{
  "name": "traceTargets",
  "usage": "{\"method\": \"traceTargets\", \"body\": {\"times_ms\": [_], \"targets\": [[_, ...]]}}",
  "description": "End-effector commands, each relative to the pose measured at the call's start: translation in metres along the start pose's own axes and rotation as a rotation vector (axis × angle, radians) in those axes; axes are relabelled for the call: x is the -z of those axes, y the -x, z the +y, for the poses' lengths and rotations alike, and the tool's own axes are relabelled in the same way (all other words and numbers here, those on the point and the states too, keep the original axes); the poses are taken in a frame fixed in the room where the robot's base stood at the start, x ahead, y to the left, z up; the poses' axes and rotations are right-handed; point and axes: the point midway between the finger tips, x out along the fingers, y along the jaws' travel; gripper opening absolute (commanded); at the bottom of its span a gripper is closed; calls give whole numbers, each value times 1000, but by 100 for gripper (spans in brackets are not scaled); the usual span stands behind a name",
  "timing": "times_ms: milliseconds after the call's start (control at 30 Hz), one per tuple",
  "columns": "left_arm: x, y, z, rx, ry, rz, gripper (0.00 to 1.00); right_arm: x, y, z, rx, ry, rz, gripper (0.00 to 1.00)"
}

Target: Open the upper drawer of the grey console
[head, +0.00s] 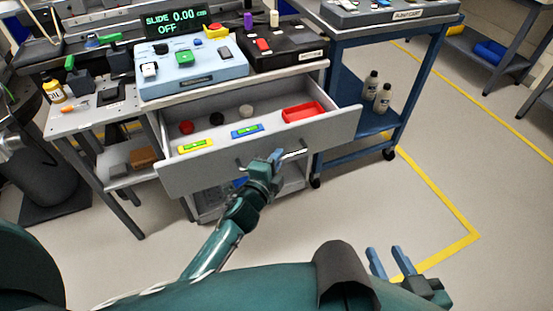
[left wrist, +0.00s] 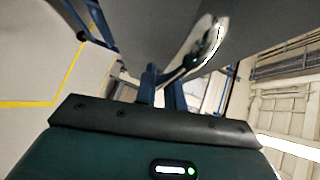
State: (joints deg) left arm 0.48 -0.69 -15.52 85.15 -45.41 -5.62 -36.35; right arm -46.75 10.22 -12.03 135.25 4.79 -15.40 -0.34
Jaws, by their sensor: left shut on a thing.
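The grey console's upper drawer (head: 335,124) is pulled well out in the head view, and its inside shows. It holds a red tray (head: 303,112), a yellow level (head: 195,145), a blue level (head: 247,131) and several small round pieces. My left gripper (head: 277,155) is at the drawer front, shut on the bar handle (head: 294,154). In the left wrist view the fingers (left wrist: 162,92) meet the pale, shiny handle (left wrist: 205,45). My right gripper (head: 390,262) is empty at the lower right, its two blue fingers apart, far from the drawer.
A light blue control box (head: 190,72) and a black case (head: 280,45) stand on the console top. A blue cart (head: 372,60) stands close on the right, with bottles (head: 382,98) on its lower shelf. The floor to the right is clear.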

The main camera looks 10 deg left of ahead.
Motion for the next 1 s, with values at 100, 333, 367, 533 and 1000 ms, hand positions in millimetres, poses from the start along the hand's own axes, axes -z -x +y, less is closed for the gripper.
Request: {"method": "traceTargets", "body": {"times_ms": [100, 333, 367, 533, 1000], "targets": [[-1, 0, 0, -1, 0, -3, 0, 1, 0, 0, 0, 0, 2, 36], [-1, 0, 0, 0, 0, -1, 28, 1, 0, 0, 0, 0, 2, 36], [-1, 0, 0, 0, 0, -1, 30, 1, 0, 0, 0, 0, 2, 36], [0, 0, 0, 0, 0, -1, 32, 1, 0, 0, 0, 0, 1, 36], [0, 60, 0, -3, 1, -1, 32, -2, 2, -1, 2, -9, -36, 36]]}}
